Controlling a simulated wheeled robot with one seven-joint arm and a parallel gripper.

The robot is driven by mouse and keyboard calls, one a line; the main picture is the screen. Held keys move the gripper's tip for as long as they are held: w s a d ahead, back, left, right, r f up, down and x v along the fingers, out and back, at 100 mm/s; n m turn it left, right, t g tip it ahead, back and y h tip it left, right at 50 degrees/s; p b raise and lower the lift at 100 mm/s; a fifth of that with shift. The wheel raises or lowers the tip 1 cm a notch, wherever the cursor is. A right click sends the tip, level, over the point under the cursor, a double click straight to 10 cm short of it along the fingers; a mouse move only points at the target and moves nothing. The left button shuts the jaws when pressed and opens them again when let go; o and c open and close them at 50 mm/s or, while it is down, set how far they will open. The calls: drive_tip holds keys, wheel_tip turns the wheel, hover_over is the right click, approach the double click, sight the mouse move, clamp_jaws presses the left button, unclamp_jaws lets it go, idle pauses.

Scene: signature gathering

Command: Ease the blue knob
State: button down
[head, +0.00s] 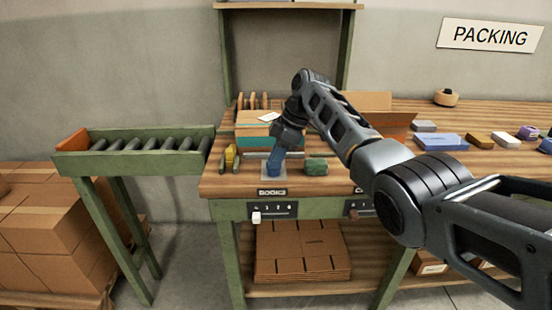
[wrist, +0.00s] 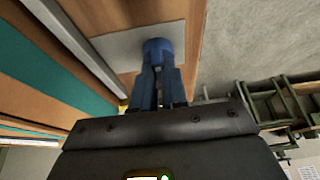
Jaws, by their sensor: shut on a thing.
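The blue knob (wrist: 157,51) stands on a pale square plate (wrist: 112,50) in the wrist view. My gripper (wrist: 157,74) has its two blue fingers on either side of the knob, shut on it. In the head view my gripper (head: 276,160) points down at the plate (head: 273,171) near the front left of the workbench. There the fingers hide most of the knob, and I cannot tell how far it is turned.
A green block (head: 316,167) sits right of my gripper, and yellow-handled items (head: 230,158) stand left. A metal bar (head: 256,155) runs behind. Slider panels (head: 272,210) are on the bench front. A roller conveyor (head: 140,144) stands left. Small boxes (head: 436,142) lie right.

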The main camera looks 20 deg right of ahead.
drive_tip(key=c, duration=1.2)
unclamp_jaws()
drive_tip(key=shift+o, duration=0.2)
drive_tip(key=w+v, duration=0.1)
drive_tip(key=v, duration=0.6)
drive_tip(key=shift+s+r, duration=0.4)
drive_tip(key=shift+s, duration=0.15)
drive_tip(key=shift+d, duration=0.15)
